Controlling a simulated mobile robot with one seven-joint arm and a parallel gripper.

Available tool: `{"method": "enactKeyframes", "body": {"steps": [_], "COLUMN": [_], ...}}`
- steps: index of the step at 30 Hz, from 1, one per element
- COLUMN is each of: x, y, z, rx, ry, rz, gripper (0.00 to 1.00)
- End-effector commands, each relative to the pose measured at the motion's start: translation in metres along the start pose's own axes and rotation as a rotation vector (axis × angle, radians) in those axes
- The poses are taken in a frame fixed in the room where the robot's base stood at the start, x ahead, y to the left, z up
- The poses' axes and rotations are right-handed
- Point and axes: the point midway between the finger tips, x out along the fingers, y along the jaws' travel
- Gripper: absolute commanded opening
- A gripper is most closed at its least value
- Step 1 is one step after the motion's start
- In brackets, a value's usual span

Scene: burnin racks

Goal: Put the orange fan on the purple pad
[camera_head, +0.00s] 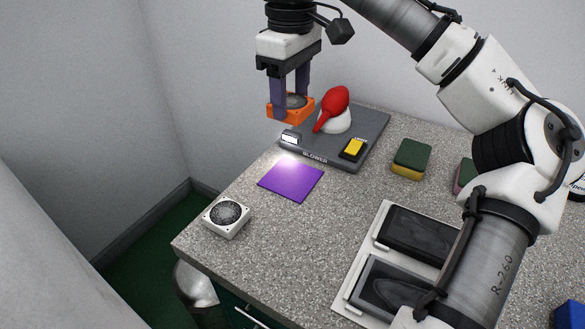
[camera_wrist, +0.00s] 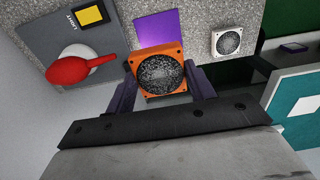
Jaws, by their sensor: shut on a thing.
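The orange fan (camera_head: 280,110) is held between the fingers of my gripper (camera_head: 291,95), above the table near the back left. It has an orange square frame and a dark round grille. In the wrist view the orange fan (camera_wrist: 158,74) sits between both fingers. The purple pad (camera_head: 291,178) lies flat on the speckled table, below and in front of the held fan, with nothing on it. The wrist view shows the purple pad (camera_wrist: 157,27) partly behind the fan.
A white fan (camera_head: 227,217) stands near the table's left corner. A green-yellow sponge (camera_head: 411,159) and a tray with dark slots (camera_head: 345,297) are to the right.

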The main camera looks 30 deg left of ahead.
Motion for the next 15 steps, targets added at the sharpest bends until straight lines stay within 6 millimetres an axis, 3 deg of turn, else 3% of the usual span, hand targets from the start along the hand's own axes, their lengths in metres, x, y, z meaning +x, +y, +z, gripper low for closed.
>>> {"method": "enactKeyframes", "body": {"steps": [3, 9, 15], "x": [0.035, 0.082, 0.103], "y": [0.0, 0.0, 0.0], "z": [0.001, 0.001, 0.0], "rx": [0.002, 0.002, 0.002], "ry": [-0.002, -0.002, -0.001], "rz": [-0.001, 0.0, 0.001], "gripper": [0.31, 0.31, 0.31]}}
